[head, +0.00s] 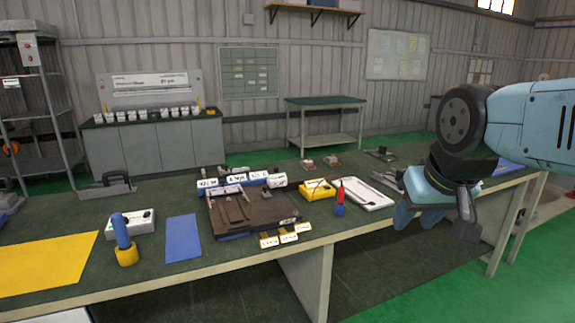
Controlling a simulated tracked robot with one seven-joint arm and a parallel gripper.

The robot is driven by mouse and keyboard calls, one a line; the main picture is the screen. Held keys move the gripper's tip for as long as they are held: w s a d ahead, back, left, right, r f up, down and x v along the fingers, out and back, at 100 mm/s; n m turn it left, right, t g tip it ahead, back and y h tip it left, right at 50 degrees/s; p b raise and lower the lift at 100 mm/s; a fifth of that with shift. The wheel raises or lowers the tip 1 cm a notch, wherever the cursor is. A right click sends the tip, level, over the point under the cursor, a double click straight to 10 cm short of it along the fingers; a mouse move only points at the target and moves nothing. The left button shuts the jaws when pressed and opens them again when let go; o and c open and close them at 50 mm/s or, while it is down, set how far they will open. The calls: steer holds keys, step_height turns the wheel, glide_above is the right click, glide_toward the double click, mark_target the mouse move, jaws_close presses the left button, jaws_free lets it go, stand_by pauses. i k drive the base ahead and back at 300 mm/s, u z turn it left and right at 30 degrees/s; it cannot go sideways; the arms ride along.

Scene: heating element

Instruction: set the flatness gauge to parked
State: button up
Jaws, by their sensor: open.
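I cannot tell for sure which item is the flatness gauge, and no parked marking is legible. A brown fixture plate (262,217) with metal bars and white-labelled parts sits mid-bench. A grey tool with a black handle (107,187) lies at the bench's back left. A small dark device on a flat base (381,154) lies at the back right. My gripper (418,218) is open and appears empty, pointing down at the right, apart from all of these. My arm hides part of the bench behind it.
The green-topped bench has a yellow mat (45,264), a blue mat (183,238), a blue cylinder in a yellow base (123,240), a white box (132,222), a yellow box meter (317,195), a red-and-blue bottle (339,198) and a white tray (361,195). Bare bench shows between them.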

mark_target(276, 181)
steer(key=z, duration=0.1)
steer(key=i, duration=1.55)
steer(key=u, duration=0.65)
steer(key=k, duration=0.75)
steer(key=u, duration=0.2)
steer(key=i, duration=0.75)
steer(key=z, duration=0.1)
